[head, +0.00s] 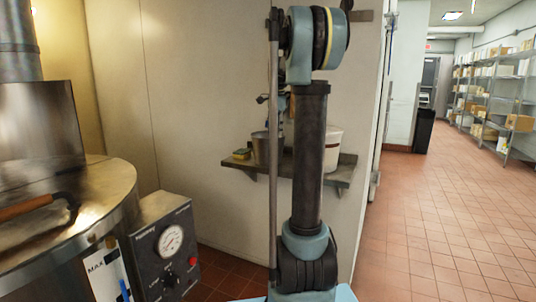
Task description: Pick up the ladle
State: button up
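I cannot make out a ladle for certain. A brown handle (26,207) with a dark curved end lies over the steel kettle top at the left; I cannot tell whether it is a lid handle or a separate tool. My arm stands upright in the middle of the head view and covers part of the shelf behind it. Small dark and blue-grey parts show beside the arm above the shelf, but I cannot tell whether they belong to my gripper. No fingertips can be made out.
A steel kettle (100,190) with a gauge box (172,241) fills the left. A wall shelf (346,172) holds a metal pot (262,148), a white bucket (333,150) and a yellow item (242,154). The tiled floor (440,230) at right is open, with storage racks (500,95) beyond.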

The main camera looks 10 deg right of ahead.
aim_at(274, 142)
jog(key=shift+w+a+f, duration=0.1)
jog(key=shift+w+f, duration=0.15)
jog(key=shift+f, duration=1)
jog(key=shift+w+d+f, duration=0.1)
jog(key=shift+w+f, duration=0.1)
jog(key=shift+f, duration=1)
jog(key=shift+w+a+f, duration=0.1)
jog(key=shift+w+f, duration=0.15)
jog(key=shift+f, duration=1)
grip_shut()
